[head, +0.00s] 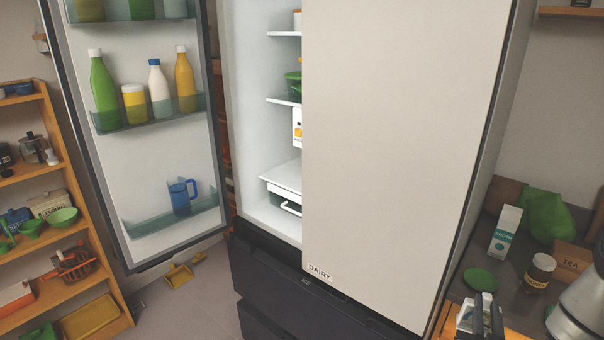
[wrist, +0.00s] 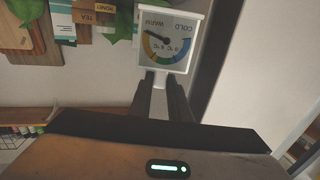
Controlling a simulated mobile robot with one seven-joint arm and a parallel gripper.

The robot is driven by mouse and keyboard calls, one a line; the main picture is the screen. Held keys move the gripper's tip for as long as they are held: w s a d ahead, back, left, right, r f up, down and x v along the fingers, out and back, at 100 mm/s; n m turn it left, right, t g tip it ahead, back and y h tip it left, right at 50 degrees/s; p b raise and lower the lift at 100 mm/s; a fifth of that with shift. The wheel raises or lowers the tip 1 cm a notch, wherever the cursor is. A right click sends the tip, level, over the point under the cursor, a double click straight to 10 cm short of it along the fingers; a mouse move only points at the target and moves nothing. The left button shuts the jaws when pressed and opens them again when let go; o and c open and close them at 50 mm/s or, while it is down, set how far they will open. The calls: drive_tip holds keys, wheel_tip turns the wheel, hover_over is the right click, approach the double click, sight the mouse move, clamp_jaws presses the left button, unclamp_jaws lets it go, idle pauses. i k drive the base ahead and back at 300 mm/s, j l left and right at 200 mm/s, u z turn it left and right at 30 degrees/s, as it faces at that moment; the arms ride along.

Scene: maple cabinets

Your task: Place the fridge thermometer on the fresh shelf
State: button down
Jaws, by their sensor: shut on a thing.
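The fridge thermometer (wrist: 168,42), a white-framed dial with coloured bands and the words COLD and WARM, appears upside down in the wrist view. My gripper (wrist: 165,82) is shut on its white foot. In the head view my gripper (head: 483,322) is at the lower right, beside the counter and well away from the fridge opening. The fridge (head: 262,140) has its left door open, showing part of several shelves. The right door (head: 400,140), marked DAIRY, is shut and hides the rest. No label reading fresh is visible, so I cannot tell which shelf that is.
A counter at right holds a carton (head: 505,231), a jar (head: 539,272) and a tea box (head: 570,262). A wooden shelf unit (head: 105,290) stands at left.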

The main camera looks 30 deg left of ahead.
sight(289, 177)
drive_tip(key=k+j, duration=0.1)
drive_tip(key=j, duration=0.75)
drive_tip(key=k+j, duration=0.1)
drive_tip(key=j, duration=0.9)
drive_tip(key=i+j, duration=0.1)
drive_tip(key=j, duration=0.35)
drive_tip(key=i+j, duration=0.15)
drive_tip(key=j, duration=0.35)
drive_tip(key=i+j, duration=0.1)
drive_tip(key=j, duration=0.35)
drive_tip(key=i+j, duration=0.15)
drive_tip(key=j, duration=0.35)
drive_tip(key=z, duration=0.05)
